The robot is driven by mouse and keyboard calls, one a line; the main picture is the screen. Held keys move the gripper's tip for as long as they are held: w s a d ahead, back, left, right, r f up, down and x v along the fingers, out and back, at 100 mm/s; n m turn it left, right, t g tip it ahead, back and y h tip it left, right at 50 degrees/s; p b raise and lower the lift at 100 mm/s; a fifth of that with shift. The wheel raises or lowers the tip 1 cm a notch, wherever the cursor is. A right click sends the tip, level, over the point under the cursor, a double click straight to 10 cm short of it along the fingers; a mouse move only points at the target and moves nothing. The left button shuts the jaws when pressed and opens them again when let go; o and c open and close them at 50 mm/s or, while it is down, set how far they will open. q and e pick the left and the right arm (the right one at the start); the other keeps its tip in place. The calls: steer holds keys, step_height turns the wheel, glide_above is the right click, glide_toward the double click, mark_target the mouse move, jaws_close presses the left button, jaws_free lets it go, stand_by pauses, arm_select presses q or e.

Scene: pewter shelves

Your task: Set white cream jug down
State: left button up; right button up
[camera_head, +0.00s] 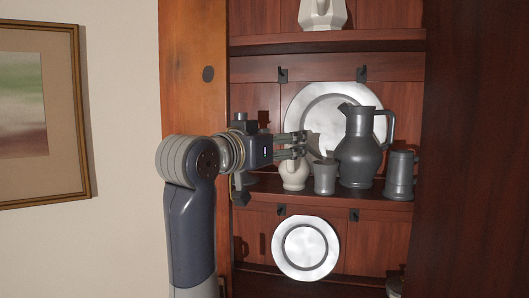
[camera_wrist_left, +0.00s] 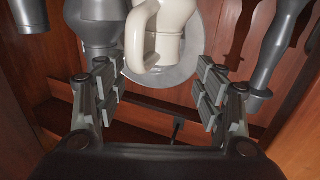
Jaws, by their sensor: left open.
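The white cream jug (camera_head: 294,175) stands upright on the middle shelf (camera_head: 262,188), left of a small grey cup (camera_head: 325,178). My left gripper (camera_head: 297,144) is at the jug's upper part and partly hides it in the head view. In the left wrist view the jug (camera_wrist_left: 178,42) is at the top centre, with its handle toward me. The gripper is open and holds nothing. My right gripper is not in view.
A tall dark pewter pitcher (camera_head: 361,155) and a tankard (camera_head: 400,176) stand to the right. A large plate (camera_head: 310,107) leans behind them. Another plate (camera_head: 305,248) is below. A white vessel (camera_head: 322,14) stands on the upper shelf (camera_head: 350,38).

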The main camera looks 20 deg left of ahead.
arm_select(q)
steer(key=b+v, duration=0.1)
steer(key=v, duration=0.6)
steer(key=shift+s+b, duration=0.2)
steer(key=shift+b, duration=0.1)
